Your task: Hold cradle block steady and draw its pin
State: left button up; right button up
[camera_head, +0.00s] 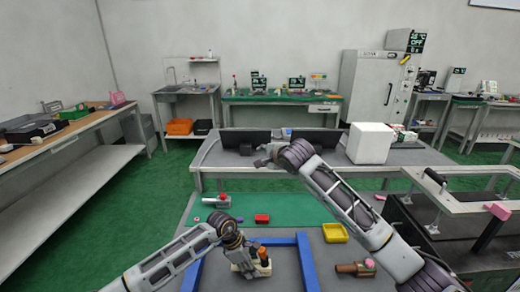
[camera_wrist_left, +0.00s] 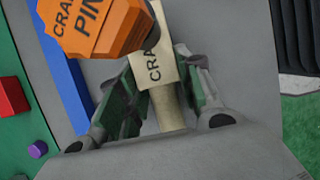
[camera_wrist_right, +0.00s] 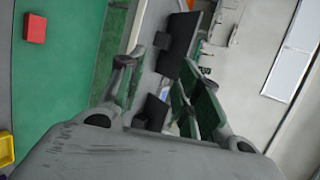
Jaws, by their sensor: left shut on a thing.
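The cradle block (camera_head: 263,270) is a cream block with a tan round bar, standing inside a blue frame on the near table. In the left wrist view, the labelled cream block (camera_wrist_left: 157,65) has its tan bar (camera_wrist_left: 167,108) between my left fingers. The orange cradle pin (camera_head: 263,255) sits at the block; its labelled orange head (camera_wrist_left: 105,25) shows large in the left wrist view. My left gripper (camera_head: 243,262) is shut on the cradle block's bar. My right gripper (camera_head: 265,158) is open and empty, raised well away from the block; its spread fingers (camera_wrist_right: 165,85) show in the right wrist view.
The blue frame (camera_head: 306,262) surrounds the block's area. Beyond it, a green mat (camera_head: 290,210) carries a red block (camera_head: 262,218). A yellow tray (camera_head: 335,232) and a brown cylindrical fixture (camera_head: 350,269) stand to the right, near my right arm. A white box (camera_head: 368,142) stands on the table behind.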

jog(key=a+r+n+t+y, duration=0.35)
jog(key=r+n, duration=0.25)
jog(key=r, duration=0.3)
jog(key=a+r+n+t+y, duration=0.2)
jog(key=a+r+n+y, duration=0.3)
jog(key=r, duration=0.3)
jog(key=s+a+n+g+y, duration=0.7)
jog(key=s+a+n+g, duration=0.6)
jog(key=n, duration=1)
jog(key=s+d+f+n+g+h, duration=0.25)
jog(key=f+n+g+h, duration=0.25)
jog(key=f+n+h, duration=0.65)
jog(key=s+d+f+n+h, duration=0.2)
jog(key=d+f+h, duration=0.8)
jog(key=d+f, duration=0.5)
jog(key=shift+s+d+f+h, duration=0.4)
jog(key=shift+s+f, duration=0.15)
jog(key=shift+f, duration=1.35)
